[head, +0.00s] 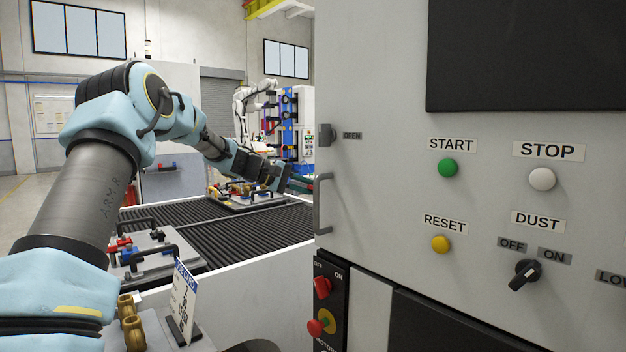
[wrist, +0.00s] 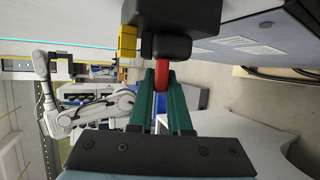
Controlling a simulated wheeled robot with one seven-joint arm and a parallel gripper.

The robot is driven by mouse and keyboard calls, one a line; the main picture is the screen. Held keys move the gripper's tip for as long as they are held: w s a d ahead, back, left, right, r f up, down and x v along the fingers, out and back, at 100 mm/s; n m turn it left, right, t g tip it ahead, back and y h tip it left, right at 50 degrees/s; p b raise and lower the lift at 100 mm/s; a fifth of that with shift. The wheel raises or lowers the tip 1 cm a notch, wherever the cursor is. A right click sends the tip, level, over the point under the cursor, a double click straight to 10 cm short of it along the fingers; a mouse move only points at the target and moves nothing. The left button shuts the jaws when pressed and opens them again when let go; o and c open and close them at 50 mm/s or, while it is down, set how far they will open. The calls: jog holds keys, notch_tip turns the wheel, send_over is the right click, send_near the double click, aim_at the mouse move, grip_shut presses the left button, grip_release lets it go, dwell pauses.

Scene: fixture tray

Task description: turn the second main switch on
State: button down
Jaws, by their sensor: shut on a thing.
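My gripper (wrist: 162,95), with two green fingers, is shut on a red lever (wrist: 162,76) in the wrist view. The lever's far end meets a black block (wrist: 175,16) with a rounded dark part. This looks like a switch, but its ON and OFF marks are not visible. In the head view my arm reaches away to the left of the cabinet, and my gripper (head: 277,176) is small and dark there; its fingers and the lever cannot be made out.
The grey cabinet (head: 385,140) stands close on the right, with buttons, a DUST knob (head: 525,273) and a red knob (head: 322,287) marked OFF and ON. A roller conveyor (head: 225,235) carries a fixture tray (head: 245,205). A yellow block (wrist: 126,42) lies beside the black block.

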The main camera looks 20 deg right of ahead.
jog(key=shift+d+r+y+p, duration=0.2)
jog(key=shift+r+y+p, duration=0.35)
jog(key=shift+y+p, duration=0.45)
jog(key=shift+d+n+y+p, duration=0.1)
jog(key=shift+n+y+p, duration=0.4)
jog(key=shift+y+p, duration=0.25)
jog(key=y, duration=0.2)
jog(key=n+g+y, duration=0.1)
jog(key=y, duration=0.1)
jog(key=shift+w+d, duration=0.15)
jog(key=shift+d, duration=0.1)
jog(key=shift+y, duration=0.45)
jog(key=c, duration=0.9)
grip_release()
jog(key=shift+o, duration=0.2)
jog(key=shift+r, duration=0.1)
